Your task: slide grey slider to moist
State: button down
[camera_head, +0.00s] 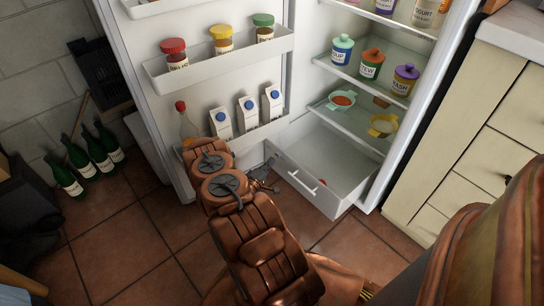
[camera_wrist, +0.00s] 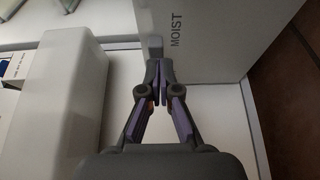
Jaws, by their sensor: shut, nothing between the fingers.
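The pulled-out white drawer (camera_head: 322,192) stands low in the open fridge. In the wrist view its wall carries the word MOIST (camera_wrist: 177,32). A small grey piece, probably the grey slider (camera_wrist: 155,45), shows on that wall just beyond my fingertips, to the left of the word. My gripper (camera_wrist: 160,70) is shut and empty, its tips at or very close to the piece; I cannot tell whether they touch. In the head view my gripper (camera_head: 270,172) is beside the drawer's left side, and the slider is too small to make out there.
The open fridge door stands left, with a bin (camera_head: 228,140) of milk cartons and a bottle. A white block-like bin (camera_wrist: 58,100) is close left of my gripper in the wrist view. Jars and bowls fill the fridge shelves. Green bottles (camera_head: 85,165) stand by the wall. Tiled floor lies in front.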

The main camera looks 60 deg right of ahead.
jog(key=shift+w+a+r, duration=0.1)
jog(key=shift+w+a, duration=0.05)
jog(key=shift+a, duration=1.55)
jog(key=shift+r, duration=0.1)
